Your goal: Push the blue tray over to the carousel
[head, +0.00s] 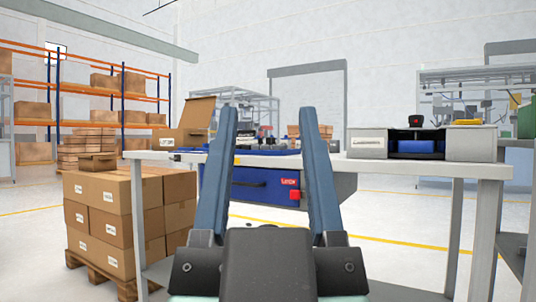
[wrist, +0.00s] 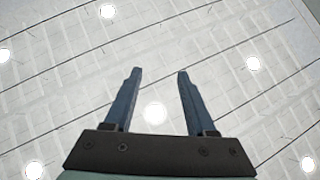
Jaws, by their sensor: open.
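My gripper (head: 267,112) is raised in front of the table in the head view, its two blue fingers wide apart with nothing between them. The wrist view shows the open gripper (wrist: 158,71) against the ceiling only. A flat blue thing, likely the blue tray (head: 284,152), lies on the white table top (head: 350,162) beyond my fingers, which partly hide it. My gripper does not appear to touch it. I cannot make out a carousel with certainty; small dark equipment stands behind the blue thing.
A blue drawer unit (head: 262,188) hangs under the table. An open cardboard box (head: 184,137) stands at the table's left. A grey open-fronted housing (head: 468,144) with a blue roll inside stands at the right. Stacked cartons (head: 108,203) on a pallet fill the left floor.

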